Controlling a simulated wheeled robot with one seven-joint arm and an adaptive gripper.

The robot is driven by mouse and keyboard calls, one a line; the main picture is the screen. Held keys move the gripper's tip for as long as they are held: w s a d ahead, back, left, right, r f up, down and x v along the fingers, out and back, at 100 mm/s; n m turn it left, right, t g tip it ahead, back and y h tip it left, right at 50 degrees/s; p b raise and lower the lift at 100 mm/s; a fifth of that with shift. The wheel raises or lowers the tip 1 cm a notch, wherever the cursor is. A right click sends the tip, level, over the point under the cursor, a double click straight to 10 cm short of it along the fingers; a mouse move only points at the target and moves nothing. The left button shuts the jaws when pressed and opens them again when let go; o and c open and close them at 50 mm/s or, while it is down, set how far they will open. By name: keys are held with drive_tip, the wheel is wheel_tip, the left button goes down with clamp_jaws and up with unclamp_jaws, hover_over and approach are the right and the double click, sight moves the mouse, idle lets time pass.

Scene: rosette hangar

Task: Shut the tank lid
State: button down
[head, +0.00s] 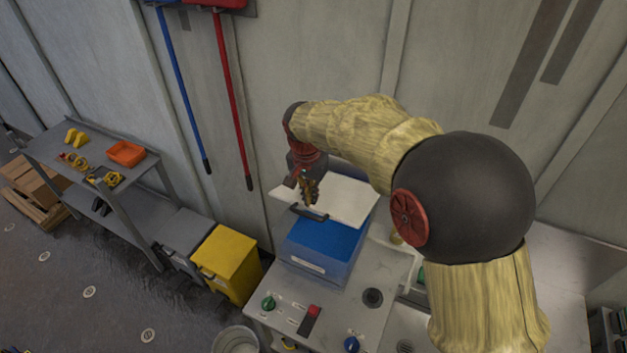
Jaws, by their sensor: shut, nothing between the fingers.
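The tank (313,262) is a blue box with a label on its front, standing on a grey metal worktop. Its white lid (349,202) is a flat panel above the box and looks raised and tilted, with a dark handle (309,213) along its near edge. My gripper (309,200) is shut and empty, pointing down over the lid close to the handle. I cannot tell whether its fingers touch the lid. My arm comes from the right and hides part of the lid's back and the wall behind.
The worktop (262,323) carries a green knob (269,303), a red switch (314,310) and a blue knob (352,344). A yellow bin (231,262) stands left of it, and a metal bucket (236,342) at front. A shelf table (88,150) with an orange tray (126,153) is far left.

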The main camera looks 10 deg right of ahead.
drive_tip(key=shift+s+a+f, duration=0.2)
drive_tip(key=shift+s+f, duration=0.05)
drive_tip(key=shift+f, duration=0.25)
drive_tip(key=shift+f, duration=0.1)
drive_tip(key=s+a+f+t+b, duration=0.1)
drive_tip(key=s+f+b, duration=0.1)
drive_tip(key=f+b, duration=0.6)
drive_tip(key=s+a+f+t+h+b, duration=0.1)
drive_tip(key=s+a+f+b, duration=0.1)
drive_tip(key=f+b, duration=0.7)
drive_tip(key=shift+s+a+f+h+b, duration=0.3)
drive_tip(key=shift+s+b, duration=0.45)
drive_tip(key=shift+b, duration=0.5)
